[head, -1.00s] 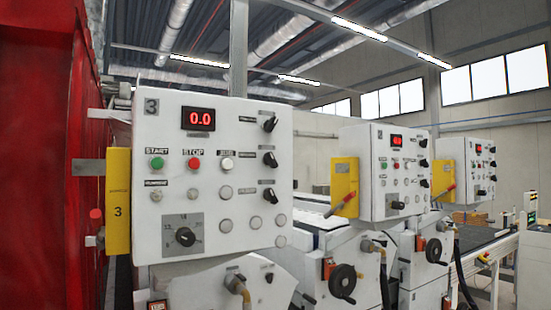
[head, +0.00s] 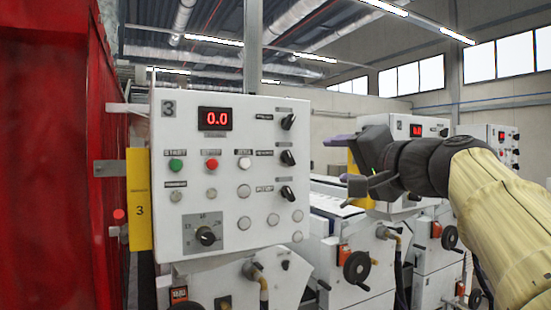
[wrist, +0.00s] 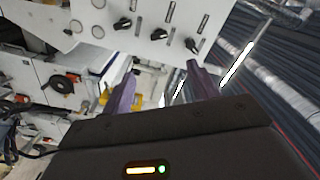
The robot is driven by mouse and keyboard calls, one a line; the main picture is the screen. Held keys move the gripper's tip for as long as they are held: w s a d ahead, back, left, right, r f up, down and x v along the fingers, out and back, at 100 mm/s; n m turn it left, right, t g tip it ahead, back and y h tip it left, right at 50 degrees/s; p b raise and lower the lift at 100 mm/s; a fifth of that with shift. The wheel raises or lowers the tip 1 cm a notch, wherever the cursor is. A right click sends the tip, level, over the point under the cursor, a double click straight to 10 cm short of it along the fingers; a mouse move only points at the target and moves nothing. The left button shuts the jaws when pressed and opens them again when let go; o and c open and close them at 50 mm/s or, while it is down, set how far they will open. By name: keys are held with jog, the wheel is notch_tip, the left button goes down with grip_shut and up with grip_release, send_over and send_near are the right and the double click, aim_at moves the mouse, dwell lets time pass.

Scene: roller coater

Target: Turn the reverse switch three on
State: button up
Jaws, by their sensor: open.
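The white control panel marked 3 (head: 190,150) fills the middle left of the head view. Three black rotary switches line its right side: upper (head: 288,122), middle (head: 288,158) and lower (head: 287,193). Their small labels are too blurred to read, so I cannot tell which is the reverse switch. My gripper (head: 350,163) is open and empty, right of the panel and apart from the switches. In the wrist view the panel appears turned, with the three switches (wrist: 158,34) beyond the purple fingertips of my gripper (wrist: 161,67).
A yellow box marked 3 (head: 138,200) hangs on the panel's left side, beside a red wall (head: 50,160). A larger selector knob (head: 206,236) sits low on the panel. A second panel (head: 375,122) stands behind my arm. A handwheel (head: 357,267) is below.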

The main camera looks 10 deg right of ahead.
aim_at(292, 158)
jog(key=shift+w, duration=0.15)
jog(key=p+x, duration=0.8)
jog(key=x, duration=0.8)
jog(key=shift+w+a+f+p, duration=0.2)
jog(key=shift+w+p, duration=0.1)
jog(key=shift+w, duration=0.35)
jog(key=shift+s, duration=0.1)
jog(key=c, duration=1)
